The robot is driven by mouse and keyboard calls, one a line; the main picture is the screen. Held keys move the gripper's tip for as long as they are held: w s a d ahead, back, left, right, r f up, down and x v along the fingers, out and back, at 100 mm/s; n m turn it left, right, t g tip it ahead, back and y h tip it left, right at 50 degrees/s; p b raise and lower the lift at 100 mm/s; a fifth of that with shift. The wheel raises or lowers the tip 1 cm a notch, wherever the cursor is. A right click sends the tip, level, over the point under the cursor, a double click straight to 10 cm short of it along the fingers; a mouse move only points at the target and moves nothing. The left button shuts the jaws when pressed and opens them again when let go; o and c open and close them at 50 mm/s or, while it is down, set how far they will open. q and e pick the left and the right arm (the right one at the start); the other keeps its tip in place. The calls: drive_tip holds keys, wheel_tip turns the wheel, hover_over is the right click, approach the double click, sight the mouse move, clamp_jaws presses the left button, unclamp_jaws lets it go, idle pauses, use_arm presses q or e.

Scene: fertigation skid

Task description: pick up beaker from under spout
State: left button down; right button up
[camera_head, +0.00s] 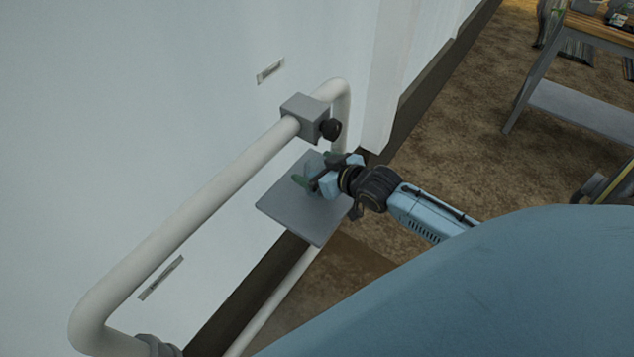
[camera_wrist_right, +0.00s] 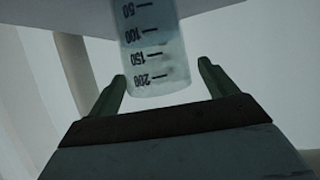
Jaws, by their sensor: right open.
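The beaker (camera_wrist_right: 155,45) shows in the right wrist view as a clear, frosted cylinder with dark graduation marks. It stands between the two green fingertips of my right gripper (camera_wrist_right: 162,75), with a visible gap on each side. In the head view my right gripper (camera_head: 312,180) is open over the grey plate (camera_head: 285,212); I cannot make out the beaker there. Above the plate, a grey block with a black knob (camera_head: 330,129) sits on the white pipe; the spout opening itself is not visible. My left gripper is not in view.
The white pipe (camera_head: 200,203) runs along the pale wall beside the plate. A wooden-topped table (camera_head: 590,28) with items on it stands at the upper right. Brown floor (camera_head: 460,110) lies open between the wall and the table.

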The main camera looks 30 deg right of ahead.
drive_tip(key=shift+w+a+f, duration=0.15)
drive_tip(key=shift+w+f, duration=0.15)
drive_tip(key=shift+w, duration=0.25)
drive_tip(key=shift+w+f, duration=0.1)
drive_tip(key=shift+w, duration=0.05)
drive_tip(key=c, duration=1)
drive_tip(key=shift+c, duration=0.8)
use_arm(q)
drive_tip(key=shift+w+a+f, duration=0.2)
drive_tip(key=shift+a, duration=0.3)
